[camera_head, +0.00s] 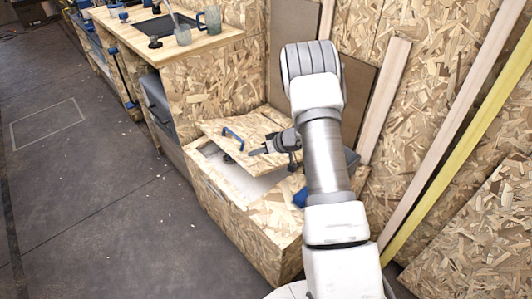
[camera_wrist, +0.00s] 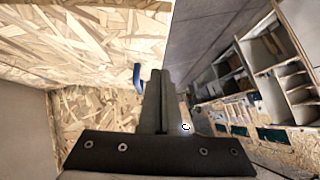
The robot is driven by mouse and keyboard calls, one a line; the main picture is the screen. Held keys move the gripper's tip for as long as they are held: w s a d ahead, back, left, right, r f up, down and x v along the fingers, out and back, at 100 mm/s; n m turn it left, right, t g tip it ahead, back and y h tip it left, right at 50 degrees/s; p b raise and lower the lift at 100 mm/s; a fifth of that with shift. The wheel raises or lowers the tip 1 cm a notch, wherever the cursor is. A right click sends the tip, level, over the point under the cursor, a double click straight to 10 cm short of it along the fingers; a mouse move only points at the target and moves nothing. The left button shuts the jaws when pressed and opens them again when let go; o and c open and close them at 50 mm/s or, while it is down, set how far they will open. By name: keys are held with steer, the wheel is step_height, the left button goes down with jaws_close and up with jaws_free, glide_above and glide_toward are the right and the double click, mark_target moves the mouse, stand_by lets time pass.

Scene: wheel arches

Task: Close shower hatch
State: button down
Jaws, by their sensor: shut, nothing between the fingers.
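The shower hatch (camera_head: 255,127) is a wood-chip board panel with a blue handle (camera_head: 233,139), in the head view on top of a low wood-chip box (camera_head: 245,222). It is tilted and partly open; the white inside of the box (camera_head: 262,184) shows below it. My gripper (camera_head: 256,152) is just right of the handle, over or beside the panel; I cannot tell if it touches. In the wrist view, my gripper (camera_wrist: 158,78) has its fingers together and empty, with the blue handle (camera_wrist: 137,75) just left of them. My arm hides the right part of the box.
A counter (camera_head: 165,38) with a dark sink and mugs (camera_head: 209,18) stands behind at the left. Wood-chip walls and leaning planks (camera_head: 385,98) close off the back and right. A blue object (camera_head: 300,198) lies on the box. The grey floor (camera_head: 90,210) at left is clear.

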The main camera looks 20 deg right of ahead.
mark_target(246, 164)
steer(key=shift+s+a+f+b, duration=0.1)
steer(key=shift+a+f+b, duration=0.1)
steer(key=shift+f, duration=0.4)
steer(key=shift+s+a+f+b, duration=0.15)
steer(key=shift+a+f+b, duration=0.05)
steer(key=shift+f, duration=0.4)
steer(key=shift+s+a+f+b, duration=0.1)
steer(key=shift+a+f+b, duration=0.1)
steer(key=shift+f, duration=0.4)
